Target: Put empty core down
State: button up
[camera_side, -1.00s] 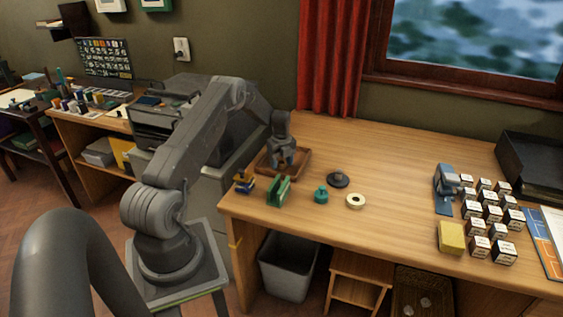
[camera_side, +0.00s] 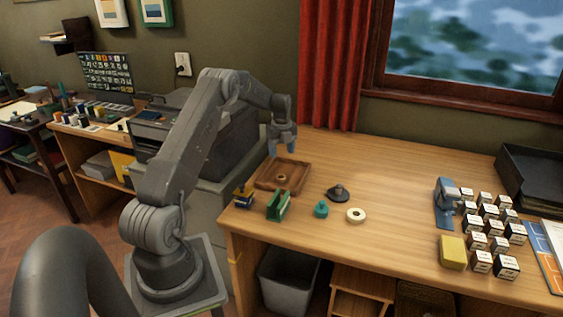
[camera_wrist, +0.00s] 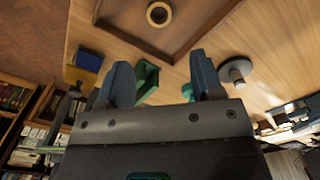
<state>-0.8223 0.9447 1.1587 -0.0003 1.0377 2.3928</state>
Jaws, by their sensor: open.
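The empty core (camera_side: 282,177), a small tan ring, lies in the brown wooden tray (camera_side: 268,186) on the desk. In the wrist view the core (camera_wrist: 159,14) rests flat on the floor of the tray (camera_wrist: 130,39), its hole showing. My gripper (camera_side: 283,151) is above the tray, apart from the core and empty. In the wrist view the two fingers of my gripper (camera_wrist: 163,82) stand apart with nothing between them.
In front of the tray stand a blue-and-yellow item (camera_side: 243,195), a green holder (camera_side: 278,205) and a teal piece (camera_side: 321,209). A dark spindle base (camera_side: 338,193) and a cream roll (camera_side: 356,215) lie to the right. Several small boxes (camera_side: 485,226) stand far right.

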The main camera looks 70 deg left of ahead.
jog(key=d+r+n+t+y, duration=0.15)
jog(key=d+r+n, duration=0.55)
jog(key=d+r, duration=1.45)
jog(key=s+d+r+n+t, duration=0.25)
jog(key=s+d+n, duration=0.25)
jog(key=s+d, duration=0.5)
jog(key=s+d+f+n+t+h, duration=0.1)
jog(key=s+d+f+n, duration=0.1)
jog(key=s+d+n, duration=0.4)
jog(key=s+d, duration=0.5)
jog(key=shift+s+d+t, duration=0.3)
jog(key=shift+s, duration=0.1)
